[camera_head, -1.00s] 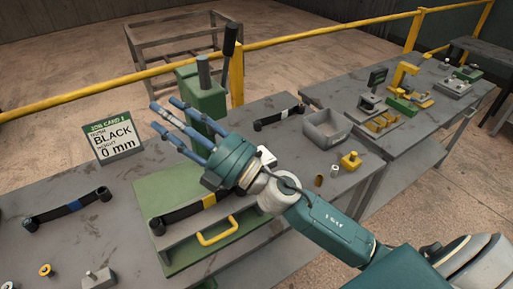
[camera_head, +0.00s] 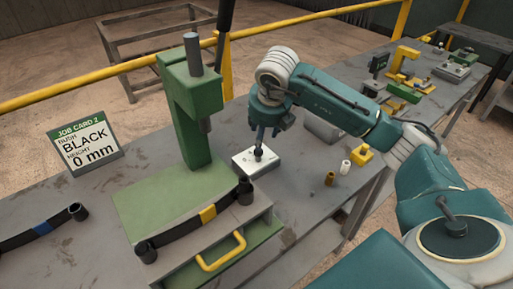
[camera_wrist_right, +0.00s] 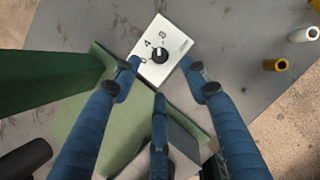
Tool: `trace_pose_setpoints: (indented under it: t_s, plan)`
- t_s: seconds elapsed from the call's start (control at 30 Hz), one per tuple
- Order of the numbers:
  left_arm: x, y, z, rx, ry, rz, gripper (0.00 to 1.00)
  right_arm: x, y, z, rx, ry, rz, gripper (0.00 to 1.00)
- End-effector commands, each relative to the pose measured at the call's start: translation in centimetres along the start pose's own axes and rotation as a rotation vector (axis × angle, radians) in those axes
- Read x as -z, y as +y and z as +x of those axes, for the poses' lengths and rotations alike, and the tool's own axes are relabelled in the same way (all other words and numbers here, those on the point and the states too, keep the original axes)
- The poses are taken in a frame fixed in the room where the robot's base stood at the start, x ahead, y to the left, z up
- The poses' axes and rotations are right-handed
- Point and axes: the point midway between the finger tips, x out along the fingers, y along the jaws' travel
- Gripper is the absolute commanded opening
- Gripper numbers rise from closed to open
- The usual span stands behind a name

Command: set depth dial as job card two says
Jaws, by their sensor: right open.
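The depth dial is a black knob (camera_head: 258,154) on a white box (camera_head: 243,163) beside the green press. In the right wrist view the knob (camera_wrist_right: 159,55) sits among black numerals; a 4 and an 8 are readable, but its exact setting is not clear. My right gripper (camera_head: 262,134) points down just above the knob. In the wrist view its three blue fingers (camera_wrist_right: 159,78) are spread, open and empty; contact with the knob cannot be told. Job card two (camera_head: 83,150) stands at the left and reads bush black, height 0 mm. My left gripper is not in view.
The green press (camera_head: 193,115) stands close left of the dial. A spring with a yellow band (camera_head: 207,214) lies before it, above a yellow-handled drawer (camera_head: 221,251). A blue-banded spring (camera_head: 40,228) lies left. Small bushes (camera_head: 330,178) and a yellow block (camera_head: 361,153) lie right.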

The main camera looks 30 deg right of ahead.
Motion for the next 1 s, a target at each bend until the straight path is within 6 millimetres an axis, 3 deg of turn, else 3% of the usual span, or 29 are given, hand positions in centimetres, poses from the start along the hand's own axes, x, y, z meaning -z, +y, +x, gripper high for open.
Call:
trace_pose_setpoints:
  t_s: [0.1, 0.2, 0.37, 0.5, 0.67, 0.93, 1.0]
  plan:
    - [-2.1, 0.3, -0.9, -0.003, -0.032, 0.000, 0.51, 0.2, 0.0, 1.8, 0.001, 0.008, -0.003, 0.45]
    - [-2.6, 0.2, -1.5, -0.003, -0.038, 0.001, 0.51, 0.2, 0.1, 3.8, -0.001, 0.008, -0.002, 0.45]
    - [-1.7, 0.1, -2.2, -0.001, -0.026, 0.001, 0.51, 0.2, 0.1, 6.8, -0.002, 0.007, -0.003, 0.45]
    - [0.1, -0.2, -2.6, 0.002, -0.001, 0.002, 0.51, 0.2, 0.2, 8.6, -0.004, 0.005, -0.003, 0.45]
    - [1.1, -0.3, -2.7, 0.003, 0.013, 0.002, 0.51, 0.2, 0.2, 9.7, -0.004, 0.003, -0.005, 0.45]
    - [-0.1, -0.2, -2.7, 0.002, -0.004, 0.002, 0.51, 0.2, 0.2, 9.9, -0.005, 0.003, -0.005, 0.45]
    - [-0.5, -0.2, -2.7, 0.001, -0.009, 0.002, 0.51, 0.2, 0.2, 9.9, -0.005, 0.003, -0.005, 0.33]
